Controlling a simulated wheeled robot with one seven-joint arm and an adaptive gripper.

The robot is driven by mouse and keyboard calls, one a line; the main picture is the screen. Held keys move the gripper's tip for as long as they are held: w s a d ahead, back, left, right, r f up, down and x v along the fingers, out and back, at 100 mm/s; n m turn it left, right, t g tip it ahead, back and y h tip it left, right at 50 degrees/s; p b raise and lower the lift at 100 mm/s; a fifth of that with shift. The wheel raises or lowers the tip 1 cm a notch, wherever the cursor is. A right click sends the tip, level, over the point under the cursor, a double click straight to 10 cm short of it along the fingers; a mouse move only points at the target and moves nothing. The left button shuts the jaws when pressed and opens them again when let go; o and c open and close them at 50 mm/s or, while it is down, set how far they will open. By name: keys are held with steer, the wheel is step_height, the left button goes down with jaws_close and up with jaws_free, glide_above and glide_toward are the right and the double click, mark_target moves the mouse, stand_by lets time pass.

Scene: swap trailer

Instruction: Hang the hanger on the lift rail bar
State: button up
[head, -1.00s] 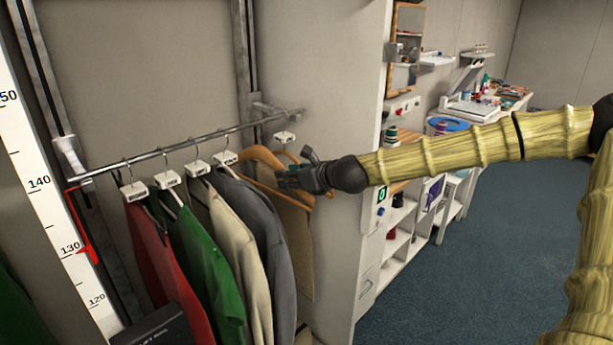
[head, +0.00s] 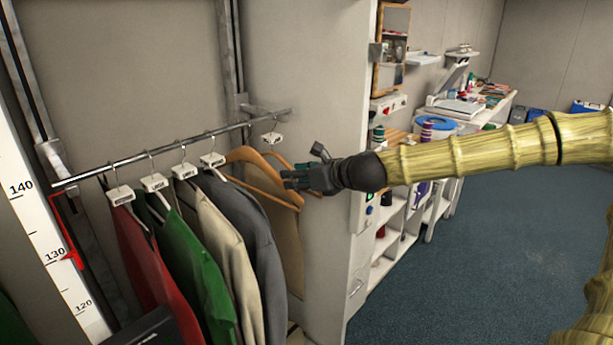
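The lift rail bar (head: 130,159) runs from the lower left to a wall bracket at the right. Wooden hangers (head: 262,178) show near its right end, beside the grey jacket. They overlap, and I cannot make out their hooks on the bar. My gripper (head: 305,168) is just right of the wooden hangers, below the bar's right end. Its fingers look spread, one pointing up and the others pointing left. I see nothing clearly held between them, though the fingertips are small and dark here.
Red, green, cream and grey garments (head: 260,232) hang on the bar below white tags (head: 154,182). Another white tag (head: 272,138) hangs near the bar's right end. A height scale (head: 35,215) stands at left. Open floor (head: 440,250) lies at right.

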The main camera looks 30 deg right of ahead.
steer(key=shift+v, duration=1.7)
